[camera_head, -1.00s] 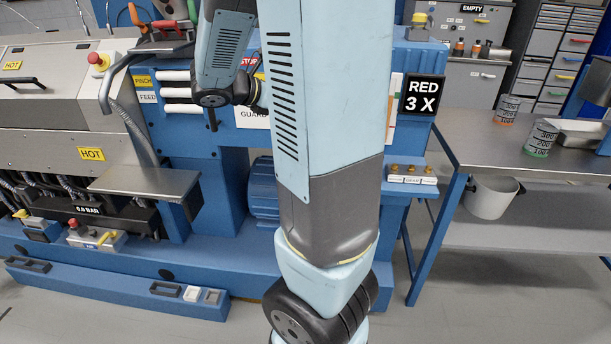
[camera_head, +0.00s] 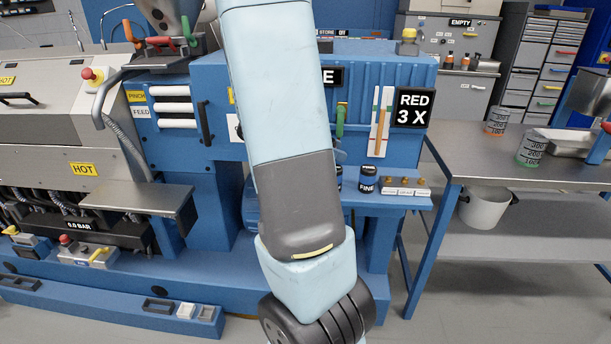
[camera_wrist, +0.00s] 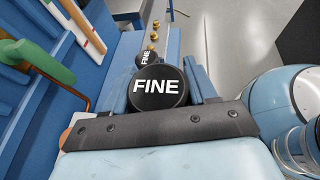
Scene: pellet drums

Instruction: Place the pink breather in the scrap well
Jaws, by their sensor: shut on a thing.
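My gripper (camera_wrist: 160,80) shows in the wrist view, its two blue fingers on either side of a round black cap marked FINE (camera_wrist: 158,92). It is shut on this black-capped canister; the cap hides the canister's body. A second FINE-marked item (camera_wrist: 146,58) is just beyond it. In the head view a dark canister labelled FINE (camera_head: 368,180) is on the blue shelf, with another (camera_head: 337,180) partly behind my arm. I see no pink on any of these, and I cannot make out a pink breather or a marked scrap well.
Brass knobs (camera_head: 405,184) on white labels line the shelf's right end. A green handle (camera_wrist: 42,60) and copper rod are close left of my gripper. A steel bench (camera_head: 490,165) with printed cups is at right, a grey bucket (camera_head: 485,208) below it. The floor between is clear.

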